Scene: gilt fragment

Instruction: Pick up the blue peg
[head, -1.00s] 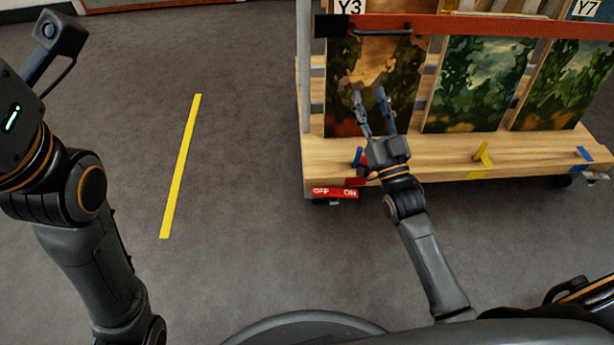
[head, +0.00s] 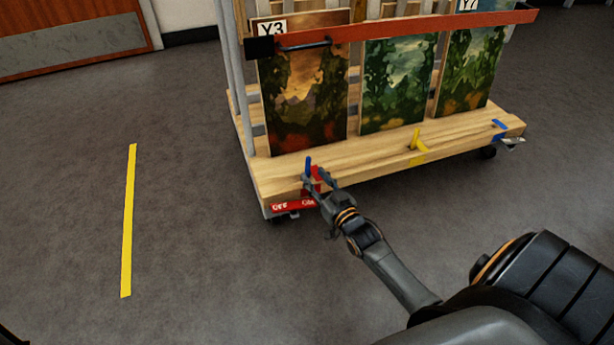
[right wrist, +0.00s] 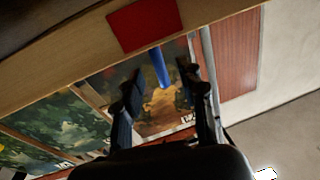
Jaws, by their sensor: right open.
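The blue peg (head: 308,165) stands up at the front left corner of the cart's wooden deck, by a red patch (right wrist: 145,24). In the right wrist view the peg (right wrist: 160,68) appears between my two fingers, nearer the viewer's middle than either finger. My right gripper (head: 314,177) is open and empty at the deck's front edge, with its fingertips close to the peg. I cannot tell whether a finger touches it. My left gripper is out of view.
The cart deck (head: 375,156) also bears a yellow peg (head: 416,138) and a blue one (head: 498,124) further right. Framed paintings (head: 303,90) stand behind a red bar (head: 400,28).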

